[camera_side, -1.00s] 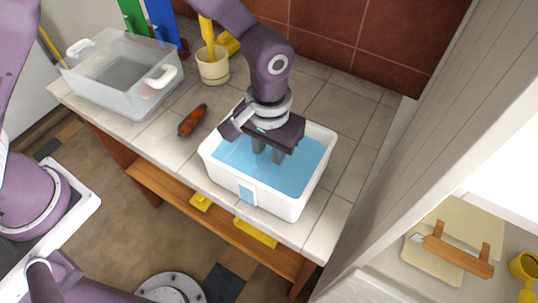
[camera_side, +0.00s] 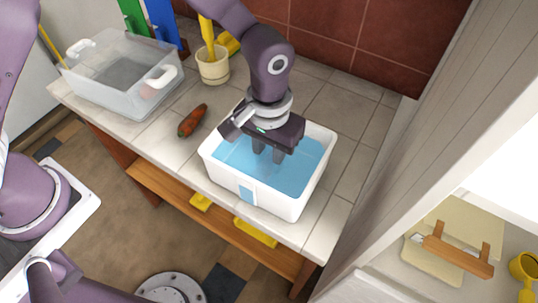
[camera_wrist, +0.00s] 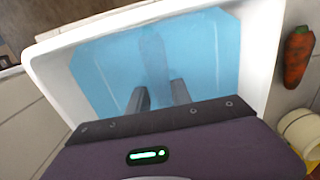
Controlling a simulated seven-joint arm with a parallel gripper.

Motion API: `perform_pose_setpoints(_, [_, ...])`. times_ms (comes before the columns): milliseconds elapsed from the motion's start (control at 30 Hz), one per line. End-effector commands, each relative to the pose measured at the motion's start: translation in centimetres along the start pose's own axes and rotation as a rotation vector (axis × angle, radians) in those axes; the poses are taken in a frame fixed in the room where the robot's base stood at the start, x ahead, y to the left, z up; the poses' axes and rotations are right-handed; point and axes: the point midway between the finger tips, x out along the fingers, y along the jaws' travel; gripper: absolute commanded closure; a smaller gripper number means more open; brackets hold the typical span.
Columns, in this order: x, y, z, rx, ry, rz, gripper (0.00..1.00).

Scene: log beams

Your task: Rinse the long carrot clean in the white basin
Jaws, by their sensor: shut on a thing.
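The white basin (camera_side: 212,160) stands on the tiled counter and holds blue water (camera_side: 300,175); its white wall also shows in the wrist view (camera_wrist: 262,50). My gripper (camera_side: 268,152) points down into the basin, its fingertips at or in the water. In the wrist view, a long, darker blue shape lies under the water between and beyond the fingers (camera_wrist: 160,94). It looks like the long carrot (camera_wrist: 153,52), tinted by the water, and my gripper is shut on it. Its surface is too blurred to tell whether dirt is on it. The side view hides it behind the fingers.
A shorter orange-brown carrot with dark patches (camera_side: 192,121) lies on the counter left of the basin. A clear tub (camera_side: 150,100) stands at the far left, and a cream pot (camera_side: 213,70) with a yellow utensil stands behind. Counter right of the basin is clear.

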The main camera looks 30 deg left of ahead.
Motion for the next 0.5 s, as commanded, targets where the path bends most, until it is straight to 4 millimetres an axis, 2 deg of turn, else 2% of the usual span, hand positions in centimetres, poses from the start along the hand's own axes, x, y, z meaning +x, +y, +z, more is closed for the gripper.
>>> perform_pose_setpoints(367, [-0.1, 0.0, 0.0, 0.0, 0.0, 0.0, 1.0])
perform_pose_setpoints(500, [-1.2, 0.0, -0.1, 0.0, 0.001, 0.001, 1.0])
